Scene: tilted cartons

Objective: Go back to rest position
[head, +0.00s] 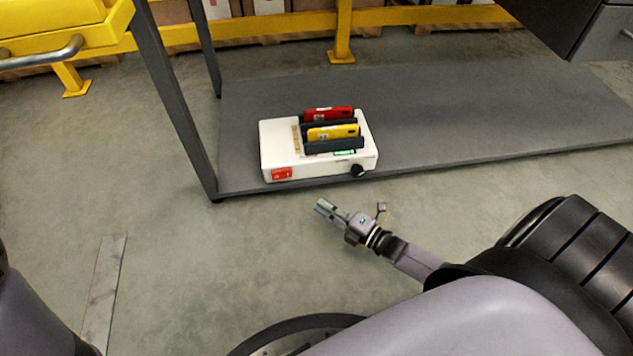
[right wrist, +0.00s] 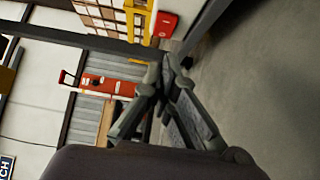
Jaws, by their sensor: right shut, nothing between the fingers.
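My right gripper (head: 325,207) is in the middle of the head view, over the floor just in front of the low grey shelf. Its fingers point up and to the left, and they are together with nothing between them. In the right wrist view the gripper (right wrist: 162,75) also shows its fingertips meeting, with the warehouse background beyond. My right arm comes in from the lower right. My left gripper does not show in either view.
Yellow railing (head: 342,35) runs behind.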

